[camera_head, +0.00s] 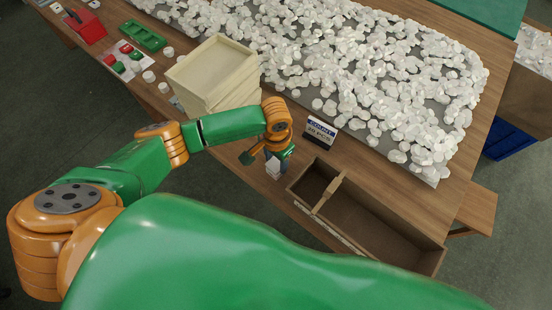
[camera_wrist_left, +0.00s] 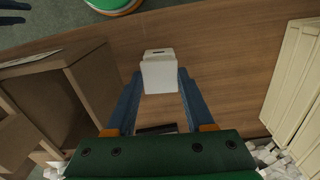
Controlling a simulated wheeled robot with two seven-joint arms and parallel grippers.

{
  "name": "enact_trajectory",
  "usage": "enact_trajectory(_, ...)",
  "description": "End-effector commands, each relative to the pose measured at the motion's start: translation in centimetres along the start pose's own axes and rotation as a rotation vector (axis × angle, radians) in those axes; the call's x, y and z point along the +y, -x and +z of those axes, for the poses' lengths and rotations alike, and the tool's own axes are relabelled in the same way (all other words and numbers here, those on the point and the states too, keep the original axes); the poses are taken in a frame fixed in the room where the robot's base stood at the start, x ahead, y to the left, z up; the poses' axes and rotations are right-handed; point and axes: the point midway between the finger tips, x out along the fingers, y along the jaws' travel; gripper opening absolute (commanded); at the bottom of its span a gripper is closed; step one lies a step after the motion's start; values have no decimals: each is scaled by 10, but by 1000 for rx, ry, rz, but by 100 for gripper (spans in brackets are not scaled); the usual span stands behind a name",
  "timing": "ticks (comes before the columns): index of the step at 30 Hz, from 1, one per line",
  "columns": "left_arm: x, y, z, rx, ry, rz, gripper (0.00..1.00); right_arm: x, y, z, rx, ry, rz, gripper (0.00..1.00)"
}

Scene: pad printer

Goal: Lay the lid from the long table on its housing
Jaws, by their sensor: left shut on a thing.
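My left gripper (camera_head: 276,158) is over the near edge of the long table (camera_head: 462,150), between the cream trays and the wooden box. It is shut on a small white block-like piece (camera_wrist_left: 159,74), which also shows under the gripper in the head view (camera_head: 272,169). A short dark slot shows at the piece's end. I cannot tell whether this piece is the lid, the housing or both together. No separate lid or housing can be made out. Two dark blue prongs, perhaps my right gripper (camera_wrist_left: 13,13), show at the corner of the left wrist view; their state is unclear.
A stack of cream trays (camera_head: 214,72) stands left of the gripper. An open wooden box (camera_head: 375,215) with a divider lies to the right. A count sign (camera_head: 319,132) stands behind. Many white pieces (camera_head: 340,50) cover the grey mat. A green tray (camera_head: 143,36) and red bin (camera_head: 85,26) are far left.

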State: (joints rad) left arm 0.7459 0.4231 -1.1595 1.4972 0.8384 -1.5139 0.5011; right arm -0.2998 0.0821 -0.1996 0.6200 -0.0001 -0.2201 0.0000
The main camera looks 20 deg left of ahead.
Motion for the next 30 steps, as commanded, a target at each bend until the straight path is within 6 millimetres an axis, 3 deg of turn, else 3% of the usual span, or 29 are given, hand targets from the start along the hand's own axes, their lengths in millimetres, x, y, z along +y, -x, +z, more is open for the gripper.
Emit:
enact_trajectory(20, 0, -14, 0, 1, 0, 0, 2, -3, -9, 0, 1, -1, -4, 45)
enact_trajectory(21, 0, -14, 0, 1, 0, 0, 58, -3, -9, 0, 1, -1, -4, 45)
enact_trajectory(24, 0, -14, 0, 1, 0, 0, 86, -3, -8, 0, 1, -1, -4, 45)
enact_trajectory(30, 0, -14, 0, 1, 0, 0, 88, -2, -8, 0, 1, -1, -4, 45)
